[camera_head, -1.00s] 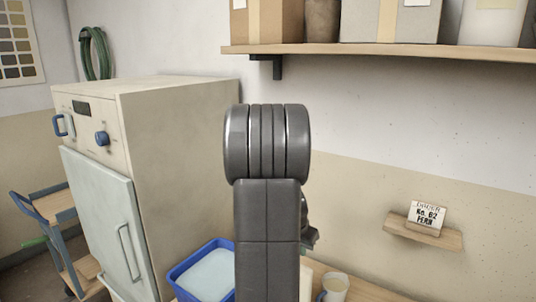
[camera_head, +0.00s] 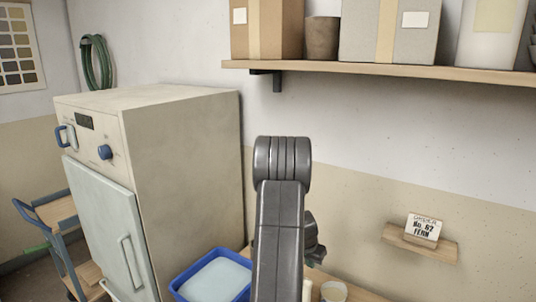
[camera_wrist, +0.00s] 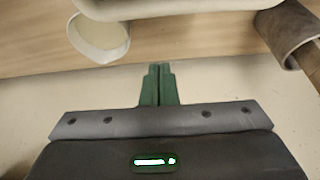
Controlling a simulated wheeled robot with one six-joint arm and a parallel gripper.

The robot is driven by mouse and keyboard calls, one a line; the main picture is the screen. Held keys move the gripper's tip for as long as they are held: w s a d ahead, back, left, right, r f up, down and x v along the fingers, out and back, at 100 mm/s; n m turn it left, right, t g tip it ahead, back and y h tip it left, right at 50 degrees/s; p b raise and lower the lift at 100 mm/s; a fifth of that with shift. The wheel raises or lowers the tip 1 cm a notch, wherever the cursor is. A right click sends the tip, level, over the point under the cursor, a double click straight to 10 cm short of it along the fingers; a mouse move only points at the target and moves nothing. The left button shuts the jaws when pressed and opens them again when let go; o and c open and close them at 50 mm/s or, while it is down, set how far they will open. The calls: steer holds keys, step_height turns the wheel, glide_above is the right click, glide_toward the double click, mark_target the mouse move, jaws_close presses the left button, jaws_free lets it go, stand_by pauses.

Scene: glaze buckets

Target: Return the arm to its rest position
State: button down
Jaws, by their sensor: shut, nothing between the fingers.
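My gripper (camera_wrist: 158,84) shows in the wrist view with its green fingers together and nothing between them. Below it in that view is a pale surface, with a wooden surface (camera_wrist: 205,48) across the top. In the head view my dark grey arm stands raised in the middle and hides part of the table and wall. The gripper itself is mostly hidden behind the arm there.
A blue tub (camera_head: 213,277) with pale contents stands left of my arm. A cream cabinet (camera_head: 185,180) and a blue cart (camera_head: 62,235) are further left. A white cup (camera_wrist: 100,38) and a brown cylinder (camera_wrist: 288,32) are near the gripper. A shelf (camera_head: 400,69) spans the upper right.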

step_height(320, 180, up, 9)
steer(key=n+b, duration=0.1)
steer(key=shift+s+a+r+g, duration=0.15)
steer(key=shift+s+a+g, duration=0.1)
steer(key=shift+s+g, duration=0.2)
steer(key=shift+s, duration=0.1)
stand_by(0.4)
